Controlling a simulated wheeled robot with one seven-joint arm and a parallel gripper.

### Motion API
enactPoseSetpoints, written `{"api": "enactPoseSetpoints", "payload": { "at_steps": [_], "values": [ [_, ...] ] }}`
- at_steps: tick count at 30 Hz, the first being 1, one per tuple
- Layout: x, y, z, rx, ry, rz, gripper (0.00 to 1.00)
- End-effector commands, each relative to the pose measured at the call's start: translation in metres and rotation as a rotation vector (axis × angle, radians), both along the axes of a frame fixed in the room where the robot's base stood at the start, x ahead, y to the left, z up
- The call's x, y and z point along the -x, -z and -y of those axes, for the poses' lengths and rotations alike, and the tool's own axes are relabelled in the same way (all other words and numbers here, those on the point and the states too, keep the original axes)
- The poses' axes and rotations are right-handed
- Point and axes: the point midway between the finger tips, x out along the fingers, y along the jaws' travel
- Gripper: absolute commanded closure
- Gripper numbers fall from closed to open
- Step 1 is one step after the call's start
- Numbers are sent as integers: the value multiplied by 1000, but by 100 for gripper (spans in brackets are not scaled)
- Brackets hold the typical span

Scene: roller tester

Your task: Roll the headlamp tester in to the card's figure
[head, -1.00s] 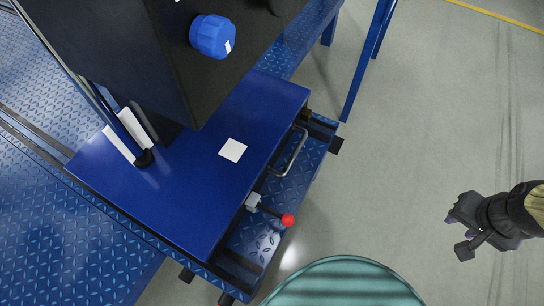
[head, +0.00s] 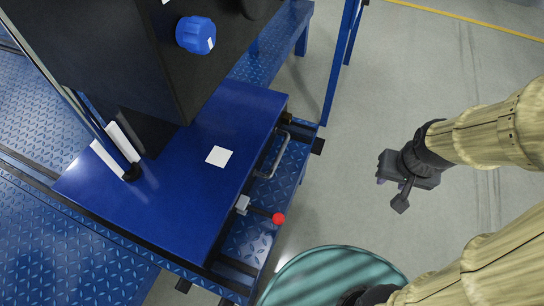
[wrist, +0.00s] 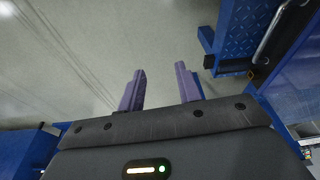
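The headlamp tester is a black box (head: 130,50) with a blue knob (head: 196,35), standing on a blue carriage (head: 180,200). A blank-looking white card (head: 219,157) lies on the carriage top; no figure is readable. A grey bar handle (head: 275,158) and a lever with a red ball (head: 279,218) are on the carriage's right side. The handle also shows in the wrist view (wrist: 272,32). My gripper (head: 382,167) is over the floor, right of the handle and apart from it. In the wrist view its two purple fingers (wrist: 160,85) are spread with nothing between them.
The carriage sits on blue checker-plate rails (head: 45,235). A blue post (head: 338,70) stands behind it. A round teal ribbed object (head: 330,275) is at the bottom, near the lever. The grey floor (head: 430,60) to the right is clear.

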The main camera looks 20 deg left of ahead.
Motion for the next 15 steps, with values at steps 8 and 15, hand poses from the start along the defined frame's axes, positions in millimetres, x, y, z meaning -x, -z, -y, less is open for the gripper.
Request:
{"api": "enactPoseSetpoints", "payload": {
  "at_steps": [8,15],
  "values": [
    [0,0,0,0,0,1,66],
    [-36,17,9,30,0,62,66]
  ]
}}
